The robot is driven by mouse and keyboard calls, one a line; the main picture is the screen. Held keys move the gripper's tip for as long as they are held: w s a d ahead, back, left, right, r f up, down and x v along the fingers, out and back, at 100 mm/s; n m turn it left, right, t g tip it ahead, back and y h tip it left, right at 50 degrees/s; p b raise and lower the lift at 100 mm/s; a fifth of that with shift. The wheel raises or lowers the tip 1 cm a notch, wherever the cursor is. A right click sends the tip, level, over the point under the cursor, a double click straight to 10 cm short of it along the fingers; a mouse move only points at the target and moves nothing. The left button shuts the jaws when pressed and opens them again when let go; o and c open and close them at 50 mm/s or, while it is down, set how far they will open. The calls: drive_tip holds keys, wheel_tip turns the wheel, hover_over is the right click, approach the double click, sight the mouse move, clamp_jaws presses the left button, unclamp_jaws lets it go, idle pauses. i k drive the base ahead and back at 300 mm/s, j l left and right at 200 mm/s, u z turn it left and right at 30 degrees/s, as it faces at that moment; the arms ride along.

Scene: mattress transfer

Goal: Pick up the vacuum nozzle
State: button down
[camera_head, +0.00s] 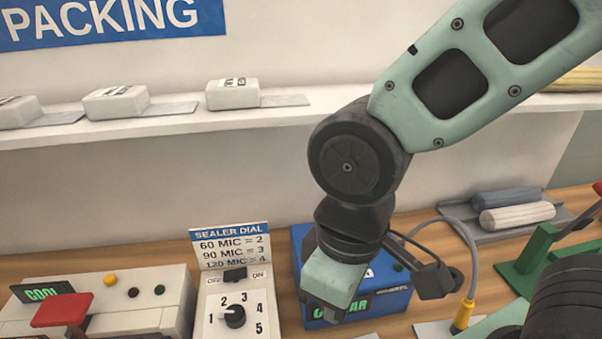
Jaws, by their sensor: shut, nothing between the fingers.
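A yellow piece at the end of a grey hose (462,317) stands on the bench at the lower right; I take it for the vacuum nozzle. Its lower end is near the bottom edge of the view, by a pale plate. My gripper (326,308) hangs to the left of it, in front of a blue box (302,242), with empty bench between gripper and nozzle. The gripper is shut and empty. Its fingertips are hard to make out, and I cannot tell whether it touches the box.
The sealer dial panel (212,308) and a pale machine with a red lever (62,311) stand at left. A grey tray with rolls (470,218) lies behind the nozzle, a green stand (535,255) to its right. A shelf (180,122) with white packs runs along the wall.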

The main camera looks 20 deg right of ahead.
sight(465, 307)
drive_tip(key=k+l+z, duration=0.1)
drive_tip(key=z, duration=0.4)
drive_tip(key=l+z, duration=0.15)
drive_tip(key=z, duration=0.35)
drive_tip(key=k+l+u, duration=0.1)
drive_tip(key=l+u, duration=0.15)
drive_tip(key=u, duration=0.15)
drive_tip(key=k+l+u, duration=0.15)
drive_tip(key=u, duration=0.2)
drive_tip(key=k+l+u, duration=0.15)
drive_tip(key=l+u, duration=0.25)
drive_tip(key=j, duration=0.1)
